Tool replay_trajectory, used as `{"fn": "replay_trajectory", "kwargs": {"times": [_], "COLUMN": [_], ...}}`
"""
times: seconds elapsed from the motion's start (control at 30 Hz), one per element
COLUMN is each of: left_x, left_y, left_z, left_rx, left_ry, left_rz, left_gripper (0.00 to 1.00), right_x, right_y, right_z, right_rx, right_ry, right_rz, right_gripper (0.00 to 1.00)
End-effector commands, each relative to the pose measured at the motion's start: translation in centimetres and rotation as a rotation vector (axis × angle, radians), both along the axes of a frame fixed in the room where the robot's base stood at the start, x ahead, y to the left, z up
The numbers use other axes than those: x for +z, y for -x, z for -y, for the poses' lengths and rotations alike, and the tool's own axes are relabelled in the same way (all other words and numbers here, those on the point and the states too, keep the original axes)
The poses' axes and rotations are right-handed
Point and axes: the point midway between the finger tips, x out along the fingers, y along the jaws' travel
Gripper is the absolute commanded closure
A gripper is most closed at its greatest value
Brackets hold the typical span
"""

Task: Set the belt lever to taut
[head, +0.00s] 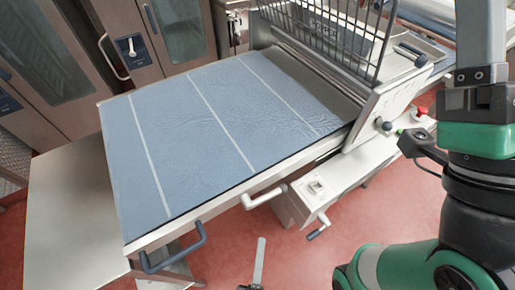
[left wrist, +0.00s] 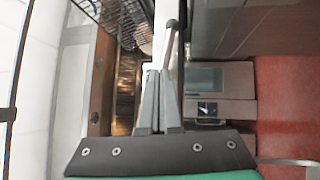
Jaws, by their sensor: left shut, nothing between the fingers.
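No taut or slack marking is legible. A pale lever with a grey knob (left wrist: 172,25) also shows beyond my fingertips in the left wrist view; it appears to be the same lever. My left gripper (head: 261,243) is shut and empty, below and in front of the lever in the head view, apparently apart from it. In the left wrist view its fingers (left wrist: 159,74) meet. My right gripper is not seen.
A control box (head: 315,190) with a switch and a small crank (head: 318,230) sits right of the lever. A dark U-shaped handle (head: 172,252) sticks out at left. A wire guard (head: 330,35) stands behind. Red floor (head: 230,235) is open in front.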

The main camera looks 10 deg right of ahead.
Motion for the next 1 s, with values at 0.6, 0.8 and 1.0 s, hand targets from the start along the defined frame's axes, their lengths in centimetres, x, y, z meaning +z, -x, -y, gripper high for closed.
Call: {"fn": "replay_trajectory", "kwargs": {"times": [0.6,0.8,1.0], "left_x": [13.9,18.4,23.0], "left_y": [-3.9,-4.8,-5.5], "left_z": [2.6,2.6,2.2], "left_rx": [-0.038,-0.027,0.002], "left_ry": [-0.091,-0.157,-0.239], "left_rz": [0.333,0.447,0.560], "left_gripper": [1.00,1.00,1.00], "right_x": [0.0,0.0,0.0], "right_y": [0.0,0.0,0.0], "right_z": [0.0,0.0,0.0], "right_rx": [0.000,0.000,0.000], "right_ry": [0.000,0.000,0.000], "right_rz": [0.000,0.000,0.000], "right_gripper": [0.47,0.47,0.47]}}
